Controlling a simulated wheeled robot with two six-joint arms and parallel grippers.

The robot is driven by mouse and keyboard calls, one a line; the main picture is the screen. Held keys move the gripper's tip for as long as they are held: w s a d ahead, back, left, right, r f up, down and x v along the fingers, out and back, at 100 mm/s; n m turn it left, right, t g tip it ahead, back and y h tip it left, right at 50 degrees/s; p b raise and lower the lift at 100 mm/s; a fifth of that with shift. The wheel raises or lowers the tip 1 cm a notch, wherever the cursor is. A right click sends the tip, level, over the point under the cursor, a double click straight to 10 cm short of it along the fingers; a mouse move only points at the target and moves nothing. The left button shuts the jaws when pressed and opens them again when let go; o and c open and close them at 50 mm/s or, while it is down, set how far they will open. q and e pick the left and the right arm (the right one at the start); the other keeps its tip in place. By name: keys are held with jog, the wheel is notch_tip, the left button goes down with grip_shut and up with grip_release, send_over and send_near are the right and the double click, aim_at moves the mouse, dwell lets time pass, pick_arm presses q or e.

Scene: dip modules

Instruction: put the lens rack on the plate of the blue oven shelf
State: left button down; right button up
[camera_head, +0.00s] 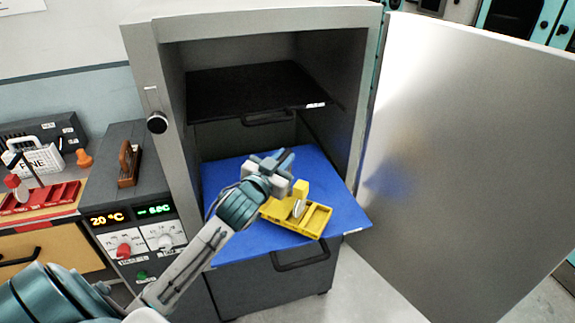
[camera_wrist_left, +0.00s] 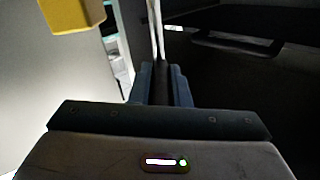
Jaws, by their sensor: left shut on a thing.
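The lens rack (camera_head: 312,217) is a yellow tray with slots, a raised yellow block and a pale round lens. It shows over the front right of the blue oven shelf (camera_head: 230,235), which is pulled out of the oven. I cannot tell whether its base touches the plate. In the left wrist view the fingers (camera_wrist_left: 162,85) are close together, and a yellow block of the rack (camera_wrist_left: 72,14) shows at the upper left. My right gripper is not in view.
The grey oven stands open, its door (camera_head: 455,150) swung out to the right. A black upper shelf (camera_head: 250,88) with a handle hangs above the blue one. A control box (camera_head: 130,215) and a bench with a red rack (camera_head: 40,197) stand left. The blue plate's left side is clear.

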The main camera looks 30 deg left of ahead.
pick_arm(q)
jog(key=shift+w+d, duration=0.3)
jog(key=shift+w, duration=0.3)
notch_tip(320, 180, down, 4)
jog(key=shift+r+p, duration=0.25)
jog(key=shift+p, duration=0.5)
jog(key=c, duration=1.4)
grip_release()
jog(key=shift+f, duration=0.1)
jog(key=shift+o, duration=0.2)
jog(key=shift+s, duration=0.1)
